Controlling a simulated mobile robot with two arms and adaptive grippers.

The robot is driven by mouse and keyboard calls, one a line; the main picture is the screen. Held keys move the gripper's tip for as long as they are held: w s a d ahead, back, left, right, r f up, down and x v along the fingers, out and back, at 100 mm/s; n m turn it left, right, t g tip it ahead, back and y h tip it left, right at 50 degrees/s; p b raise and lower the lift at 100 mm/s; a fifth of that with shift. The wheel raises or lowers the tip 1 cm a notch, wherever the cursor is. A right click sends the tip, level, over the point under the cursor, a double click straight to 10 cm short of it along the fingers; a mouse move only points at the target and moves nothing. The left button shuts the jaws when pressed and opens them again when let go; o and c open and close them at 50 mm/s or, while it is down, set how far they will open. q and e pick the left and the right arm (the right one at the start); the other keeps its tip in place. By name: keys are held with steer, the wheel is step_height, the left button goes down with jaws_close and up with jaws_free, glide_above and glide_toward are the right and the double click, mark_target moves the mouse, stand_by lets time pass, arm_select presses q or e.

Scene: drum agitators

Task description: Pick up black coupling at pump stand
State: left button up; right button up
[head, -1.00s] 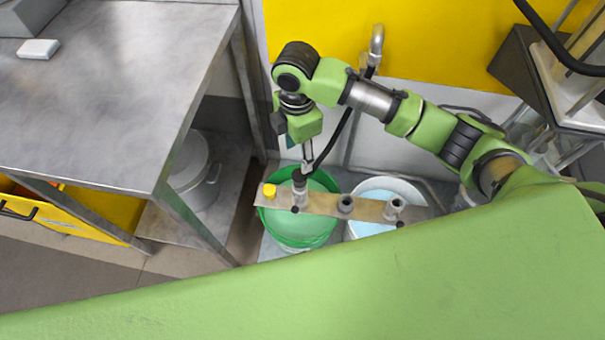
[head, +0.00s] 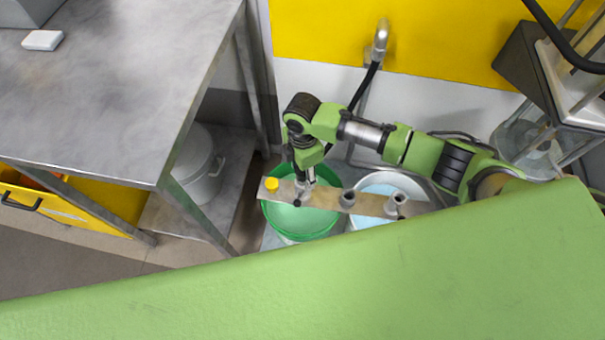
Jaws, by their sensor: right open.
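A narrow board (head: 325,198) lies across a green bucket (head: 300,222) and a white bucket (head: 366,223). On it stand a yellow cap (head: 271,184), grey-metal fittings (head: 347,198) and another pale fitting (head: 394,204) at the right end. My right gripper (head: 305,181) is open and points down at the fitting near the board's left part. The black coupling is not clearly separable there, as the dark gripper covers the top of that fitting. I cannot tell whether the fingers touch it. My left gripper is not in view.
A grey metal table (head: 110,90) stands at the left, with a lidded pot (head: 200,175) on its lower shelf. A tap (head: 379,45) and dark hose are on the wall behind. A metal frame stands at the right.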

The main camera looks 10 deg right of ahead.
jaws_close()
steer(key=shift+a+r, duration=0.1)
steer(key=shift+r, duration=0.3)
step_height(320, 180, up, 2)
steer(key=shift+r, duration=0.15)
steer(key=s+a+r, duration=0.5)
steer(key=s+r, duration=0.5)
steer(key=s, duration=0.3)
steer(key=shift+a, duration=0.2)
